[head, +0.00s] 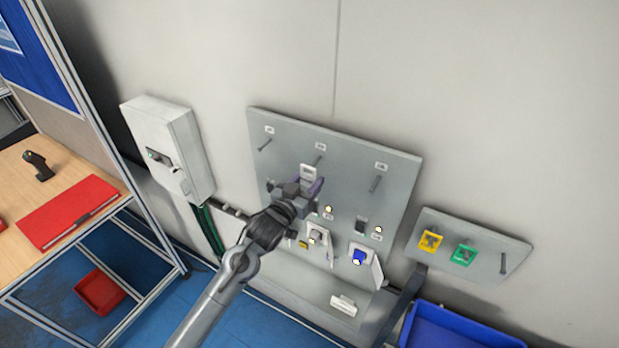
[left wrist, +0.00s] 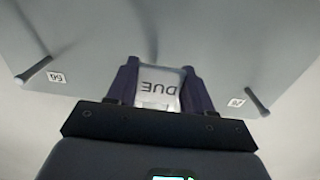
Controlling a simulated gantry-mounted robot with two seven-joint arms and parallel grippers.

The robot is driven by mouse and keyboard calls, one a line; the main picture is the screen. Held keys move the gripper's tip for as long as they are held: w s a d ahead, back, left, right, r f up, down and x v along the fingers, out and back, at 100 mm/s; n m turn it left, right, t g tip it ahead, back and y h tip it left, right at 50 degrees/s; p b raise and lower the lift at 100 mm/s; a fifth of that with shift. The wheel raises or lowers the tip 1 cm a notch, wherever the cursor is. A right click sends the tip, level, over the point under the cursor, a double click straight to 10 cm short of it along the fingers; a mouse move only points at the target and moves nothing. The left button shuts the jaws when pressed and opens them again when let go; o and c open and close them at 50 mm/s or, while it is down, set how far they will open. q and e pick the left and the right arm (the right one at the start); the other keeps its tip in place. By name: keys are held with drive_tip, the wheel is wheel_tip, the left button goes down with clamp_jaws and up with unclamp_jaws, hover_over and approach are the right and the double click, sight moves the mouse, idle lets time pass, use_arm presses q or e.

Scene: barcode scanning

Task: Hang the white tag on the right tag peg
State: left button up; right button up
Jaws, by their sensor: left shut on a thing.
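My left gripper (head: 312,186) is shut on the white tag (head: 308,172) in front of the large grey board. In the left wrist view the tag (left wrist: 159,84) sits between the two dark fingers (left wrist: 158,88), with "DUE" upside down. The large board has a left peg (head: 264,146), a middle peg (head: 319,160) just above the tag, and a right peg (head: 375,184). These left and right pegs look bare. I cannot tell whether the tag touches the board or a peg. On the smaller right panel, another bare peg (head: 503,263) stands beside a green tag (head: 464,255).
A yellow tag (head: 431,240) hangs on the smaller panel (head: 485,235). A grey box (head: 165,140) is on the wall at left. A blue bin (head: 460,330) stands at lower right.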

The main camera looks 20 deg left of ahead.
sight(307, 182)
use_arm(q)
drive_tip(key=shift+s+a+p, duration=0.15)
drive_tip(key=shift+s+p, duration=0.45)
drive_tip(key=shift+s, duration=0.3)
drive_tip(key=shift+s, duration=0.1)
drive_tip(key=shift+s, duration=0.25)
drive_tip(key=shift+s+a+r+p, duration=0.1)
drive_tip(key=shift+s+a+p, duration=0.05)
drive_tip(key=shift+s+p, duration=0.45)
drive_tip(key=shift+s+a+p, duration=0.15)
drive_tip(key=shift+s+p, duration=0.3)
drive_tip(key=shift+s, duration=0.2)
drive_tip(key=s, duration=0.1)
drive_tip(key=s+p, duration=0.1)
drive_tip(key=shift+s+a, duration=0.2)
drive_tip(key=shift+s, duration=0.2)
drive_tip(key=shift+d, duration=0.1)
